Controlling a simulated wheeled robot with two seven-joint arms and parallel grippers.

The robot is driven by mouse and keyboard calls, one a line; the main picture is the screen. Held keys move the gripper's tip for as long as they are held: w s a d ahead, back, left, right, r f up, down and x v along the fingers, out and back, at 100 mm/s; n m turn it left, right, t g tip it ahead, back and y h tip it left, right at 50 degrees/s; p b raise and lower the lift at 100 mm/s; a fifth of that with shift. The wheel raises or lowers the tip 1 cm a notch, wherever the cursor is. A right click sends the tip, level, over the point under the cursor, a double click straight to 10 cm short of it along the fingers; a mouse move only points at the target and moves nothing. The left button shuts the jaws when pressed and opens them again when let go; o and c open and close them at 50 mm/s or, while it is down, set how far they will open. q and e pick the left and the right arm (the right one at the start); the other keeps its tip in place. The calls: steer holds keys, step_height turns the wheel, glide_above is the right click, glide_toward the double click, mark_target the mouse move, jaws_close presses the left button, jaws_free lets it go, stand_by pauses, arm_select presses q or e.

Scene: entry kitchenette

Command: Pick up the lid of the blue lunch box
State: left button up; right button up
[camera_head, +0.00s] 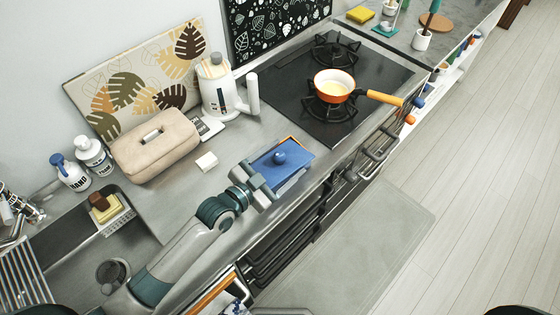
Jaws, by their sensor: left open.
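The blue lid (294,164) with a small round blue knob (280,157) lies near the front edge of the steel counter, left of the stove. A thin orange strip shows along its far edge; the lunch box body under it is mostly hidden. My left gripper (266,182) is open at the lid's near left side, close to the knob. The knob does not appear to be between the fingers. Whether the gripper touches the lid cannot be told. My right gripper is not in view.
A beige bread box (154,148) and a white kettle (216,92) stand behind. A small white block (206,161) lies left of the lid. An orange pan (334,87) sits on the stove (290,98), its handle over the front edge. The sink (72,222) is at left.

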mark_target(286, 164)
arm_select(q)
steer(key=c, duration=1)
steer(key=shift+r, duration=0.1)
steer(key=shift+r, duration=0.5)
steer(key=r, duration=0.1)
steer(key=r+b, duration=0.1)
steer(key=r, duration=0.1)
steer(key=shift+w+d+r+b, duration=0.1)
steer(key=shift+d+r+b, duration=0.05)
steer(key=shift+d+b, duration=0.2)
steer(key=w+d+r+b, duration=0.1)
steer(key=d+r, duration=0.1)
steer(key=d, duration=0.1)
steer(key=d+r+b, duration=0.1)
steer(key=d+r, duration=0.1)
steer(key=d, duration=0.2)
steer(key=w+d+r+b, duration=0.1)
steer(key=d+r, duration=0.1)
steer(key=d, duration=0.1)
steer(key=shift+w+d+r, duration=0.3)
steer(key=shift+d, duration=0.1)
steer(key=shift+c, duration=0.4)
steer(key=shift+a, duration=0.1)
